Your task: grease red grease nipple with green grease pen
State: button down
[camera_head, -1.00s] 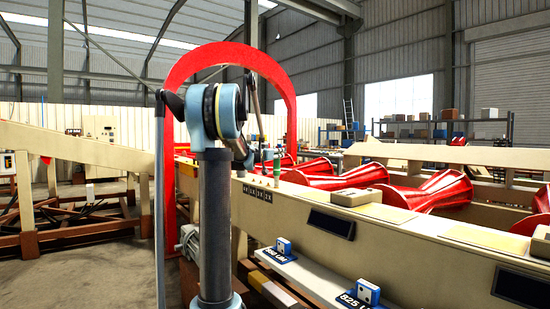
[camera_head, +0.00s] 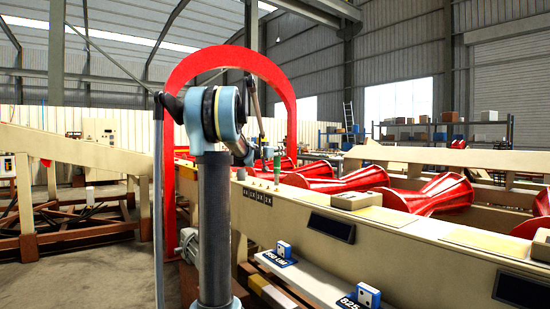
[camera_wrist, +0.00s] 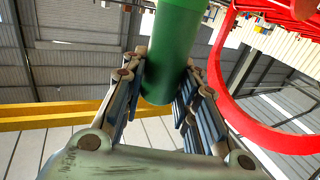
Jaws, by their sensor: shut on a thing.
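In the wrist view the green grease pen (camera_wrist: 172,45) is a thick green cylinder between the two fingers of my gripper (camera_wrist: 166,65). The fingers are closed around it, and its upper part runs out of the top of the picture. In the head view my arm's blue joint and dark column hide part of the line, and my gripper cannot be made out clearly behind them. A small green upright shape (camera_head: 277,166) shows above the beam there; I cannot tell whether it is the pen. I cannot pick out the red grease nipple in either view.
A large red arch (camera_head: 290,110) stands over the line, and a red curved frame (camera_wrist: 235,115) shows in the wrist view. The beige beam (camera_head: 400,238) runs to the right with red rollers (camera_head: 440,193) behind it. Blue-and-white blocks (camera_head: 367,295) sit on a ledge.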

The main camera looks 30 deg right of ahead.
jog(key=shift+r, duration=1.35)
